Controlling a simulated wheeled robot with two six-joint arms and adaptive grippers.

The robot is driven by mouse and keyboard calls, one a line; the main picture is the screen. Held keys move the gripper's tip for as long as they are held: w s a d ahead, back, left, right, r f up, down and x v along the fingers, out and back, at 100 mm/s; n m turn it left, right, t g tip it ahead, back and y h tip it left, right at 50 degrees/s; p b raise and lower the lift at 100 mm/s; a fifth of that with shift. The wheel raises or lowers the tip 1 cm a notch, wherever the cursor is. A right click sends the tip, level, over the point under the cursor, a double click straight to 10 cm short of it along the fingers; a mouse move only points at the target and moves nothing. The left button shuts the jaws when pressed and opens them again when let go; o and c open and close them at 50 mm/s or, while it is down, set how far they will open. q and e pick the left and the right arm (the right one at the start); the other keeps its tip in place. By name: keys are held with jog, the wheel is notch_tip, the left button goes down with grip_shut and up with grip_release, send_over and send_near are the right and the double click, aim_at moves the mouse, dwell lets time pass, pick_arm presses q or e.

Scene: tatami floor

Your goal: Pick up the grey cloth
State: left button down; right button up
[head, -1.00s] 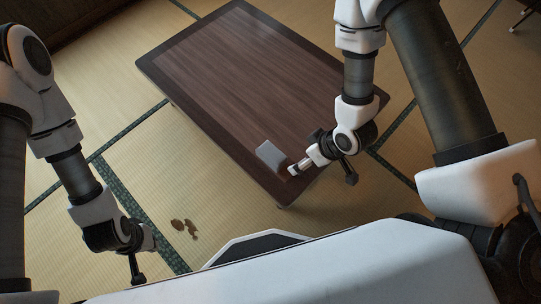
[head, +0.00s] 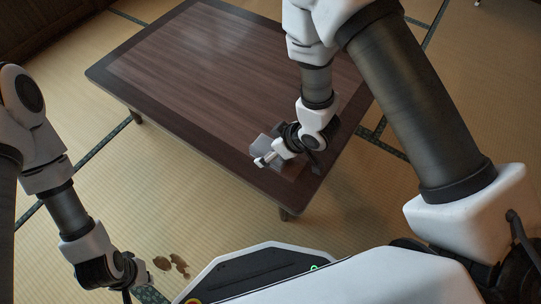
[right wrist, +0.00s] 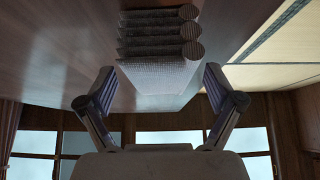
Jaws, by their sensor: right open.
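The grey cloth (head: 260,145) lies on the near right part of the dark wooden table (head: 180,121), partly hidden behind my right gripper in the head view. In the right wrist view the cloth (right wrist: 158,76) looks folded in several layers with a woven texture. It sits between and beyond the tips of my right gripper (right wrist: 157,82). That gripper is open, with a finger on each side of the cloth and gaps between. In the head view my right gripper (head: 263,161) is at the cloth. My left gripper (head: 128,289) hangs low at the bottom left, its tips partly cut off.
Small flat brown patches (head: 172,264) lie on the tatami floor (head: 215,222) beside my left gripper. Most of the table top is clear. In the right wrist view, windows (right wrist: 154,138) and a wooden wall show in the background.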

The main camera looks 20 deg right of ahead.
jog(key=shift+w+f, duration=0.1)
jog(key=shift+f, duration=0.15)
jog(key=shift+r, duration=0.1)
jog(key=shift+c, duration=0.4)
